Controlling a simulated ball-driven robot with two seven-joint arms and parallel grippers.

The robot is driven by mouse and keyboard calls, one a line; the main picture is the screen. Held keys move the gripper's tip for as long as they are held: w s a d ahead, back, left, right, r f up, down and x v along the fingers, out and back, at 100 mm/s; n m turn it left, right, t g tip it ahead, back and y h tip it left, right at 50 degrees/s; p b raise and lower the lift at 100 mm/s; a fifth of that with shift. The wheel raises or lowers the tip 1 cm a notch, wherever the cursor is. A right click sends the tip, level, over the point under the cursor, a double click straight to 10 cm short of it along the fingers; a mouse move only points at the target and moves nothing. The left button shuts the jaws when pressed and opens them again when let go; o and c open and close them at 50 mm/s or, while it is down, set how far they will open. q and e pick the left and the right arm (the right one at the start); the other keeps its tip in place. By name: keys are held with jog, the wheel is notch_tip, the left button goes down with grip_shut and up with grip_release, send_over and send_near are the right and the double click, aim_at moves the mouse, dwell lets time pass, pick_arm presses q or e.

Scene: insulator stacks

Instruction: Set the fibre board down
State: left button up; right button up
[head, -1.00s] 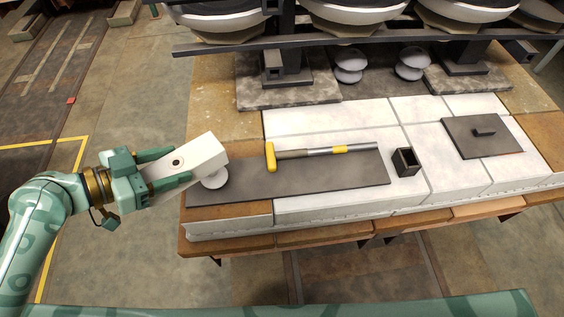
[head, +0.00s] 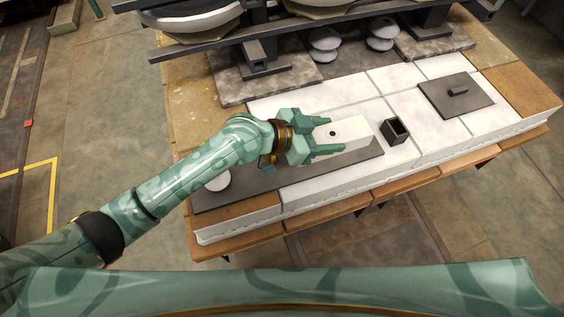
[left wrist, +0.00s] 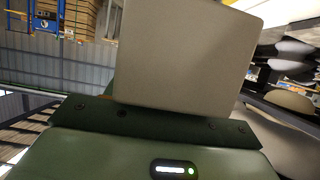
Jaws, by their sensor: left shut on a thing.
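The fibre board (head: 350,130) is a pale flat slab with a small dark hole. My left gripper (head: 328,136) is shut on it, and the board reaches right past the fingertips. It lies over the dark long strip (head: 290,175) and white blocks in the head view; whether it touches them I cannot tell. In the left wrist view the board (left wrist: 185,55) is a plain beige face filling the upper middle. My right gripper is not in view.
A small dark open box (head: 395,130) stands just right of the board. A dark plate with a handle (head: 456,95) lies farther right. A white disc (head: 217,181) sits at the strip's left end. White blocks (head: 420,125) between box and plate are clear.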

pick_arm(q)
jog(key=a+f, duration=0.2)
jog(key=a, duration=0.1)
jog(key=s+a+f+b, duration=0.1)
jog(key=a, duration=0.1)
jog(key=shift+a, duration=0.25)
jog(key=a+f+b, duration=0.1)
jog(key=f, duration=0.1)
jog(key=a+f+b, duration=0.1)
jog(key=a+f, duration=0.1)
jog(key=f, duration=0.1)
jog(key=a+f+b, duration=0.1)
jog(key=f, duration=0.1)
jog(key=shift+s+a+f, duration=0.3)
jog(key=shift+a+f, duration=0.05)
jog(key=shift+f, duration=0.35)
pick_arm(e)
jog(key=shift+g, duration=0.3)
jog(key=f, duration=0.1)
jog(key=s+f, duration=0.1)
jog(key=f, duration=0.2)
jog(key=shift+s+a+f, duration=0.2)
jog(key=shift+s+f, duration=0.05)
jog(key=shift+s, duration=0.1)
pick_arm(q)
jog(key=shift+b, duration=0.3)
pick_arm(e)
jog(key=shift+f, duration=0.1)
